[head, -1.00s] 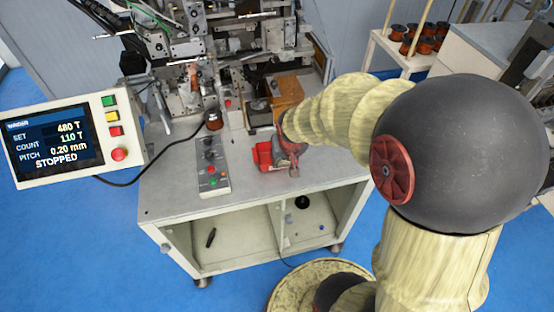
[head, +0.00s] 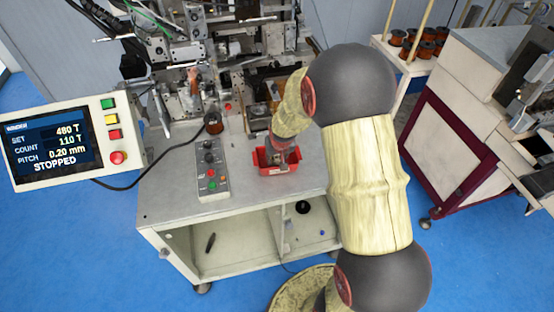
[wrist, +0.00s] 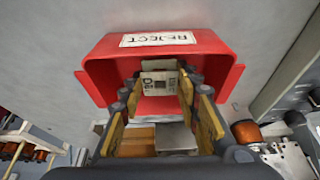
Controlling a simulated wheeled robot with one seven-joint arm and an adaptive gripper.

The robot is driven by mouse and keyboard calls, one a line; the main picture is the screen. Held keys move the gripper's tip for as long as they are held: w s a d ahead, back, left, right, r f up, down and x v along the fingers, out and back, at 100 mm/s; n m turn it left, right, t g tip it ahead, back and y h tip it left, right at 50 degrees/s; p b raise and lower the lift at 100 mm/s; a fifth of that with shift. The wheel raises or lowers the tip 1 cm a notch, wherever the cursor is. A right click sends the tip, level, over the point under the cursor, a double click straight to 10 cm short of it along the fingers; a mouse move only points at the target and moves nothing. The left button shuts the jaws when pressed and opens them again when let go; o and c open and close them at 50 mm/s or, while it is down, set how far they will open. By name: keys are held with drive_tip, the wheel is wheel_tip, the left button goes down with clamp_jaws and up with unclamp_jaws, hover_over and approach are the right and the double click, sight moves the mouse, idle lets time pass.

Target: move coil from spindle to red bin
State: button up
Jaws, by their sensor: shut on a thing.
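The red bin (head: 264,168) sits on the bench top, and its REJECT label faces up in the wrist view (wrist: 215,48). My gripper (wrist: 158,88) points down into the bin's opening. Its yellow-padded fingers stand on both sides of a pale, block-like piece with printed marks, which I take to be the coil (wrist: 160,80). They are shut on it. An orange-brown patch and a grey patch show nearer the palm. In the head view my gripper (head: 283,160) is over the bin, and the coil is hidden there. Whether the coil touches the bin floor cannot be told.
The winder (head: 195,75) fills the back of the bench. A screen panel (head: 62,143) reads STOPPED. A shelf of spools (head: 412,50) stands at the back right.

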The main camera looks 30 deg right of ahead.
drive_tip(key=shift+f, duration=0.55)
drive_tip(key=shift+f, duration=0.15)
drive_tip(key=o, duration=0.8)
